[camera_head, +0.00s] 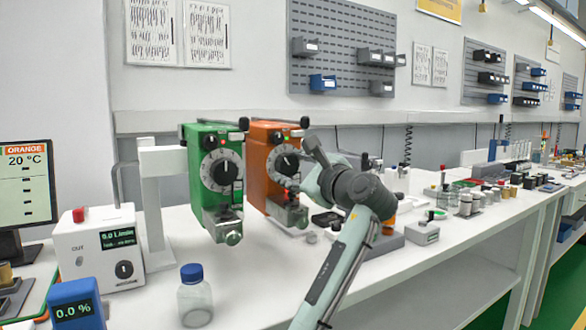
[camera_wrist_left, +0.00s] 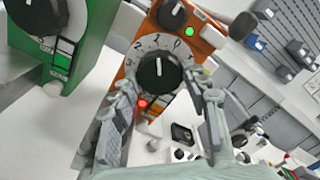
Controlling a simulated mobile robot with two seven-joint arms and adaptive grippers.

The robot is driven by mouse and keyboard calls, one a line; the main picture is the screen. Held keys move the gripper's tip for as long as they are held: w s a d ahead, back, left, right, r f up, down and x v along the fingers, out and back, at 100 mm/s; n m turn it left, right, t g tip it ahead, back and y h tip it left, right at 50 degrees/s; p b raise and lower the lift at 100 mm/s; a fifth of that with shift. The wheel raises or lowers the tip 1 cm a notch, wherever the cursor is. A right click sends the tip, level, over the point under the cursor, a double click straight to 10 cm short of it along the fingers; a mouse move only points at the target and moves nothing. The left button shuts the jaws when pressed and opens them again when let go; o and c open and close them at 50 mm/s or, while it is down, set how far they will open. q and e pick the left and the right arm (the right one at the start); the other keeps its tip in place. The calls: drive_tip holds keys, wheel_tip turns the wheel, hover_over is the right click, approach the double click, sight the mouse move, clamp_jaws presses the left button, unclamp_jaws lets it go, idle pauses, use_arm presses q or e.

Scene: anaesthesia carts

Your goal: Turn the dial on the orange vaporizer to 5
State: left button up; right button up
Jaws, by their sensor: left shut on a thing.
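The orange vaporizer (camera_head: 260,172) hangs beside the green vaporizer (camera_head: 201,172). Its black dial (camera_head: 285,163) faces me; in the left wrist view the dial (camera_wrist_left: 159,76) has a white scale around it with 0, 1, 2 and 3 readable. The dial's white mark points up, near the 1. My left gripper (camera_head: 299,181) is at the dial from the right; in the left wrist view its two fingers (camera_wrist_left: 168,107) stand on either side of the dial and are shut on it. A green light and a red light show on the orange front. My right gripper is not in view.
A monitor (camera_head: 27,184) reads ORANGE, 20 °C. A white flow box (camera_head: 98,250), a blue display (camera_head: 77,304) reading 0.0 % and a blue-capped bottle (camera_head: 195,297) stand at left. Several small items crowd the bench at right.

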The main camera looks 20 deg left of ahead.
use_arm(q)
drive_tip(key=o, duration=1.1)
drive_tip(key=shift+c, duration=0.2)
drive_tip(key=shift+o, duration=0.5)
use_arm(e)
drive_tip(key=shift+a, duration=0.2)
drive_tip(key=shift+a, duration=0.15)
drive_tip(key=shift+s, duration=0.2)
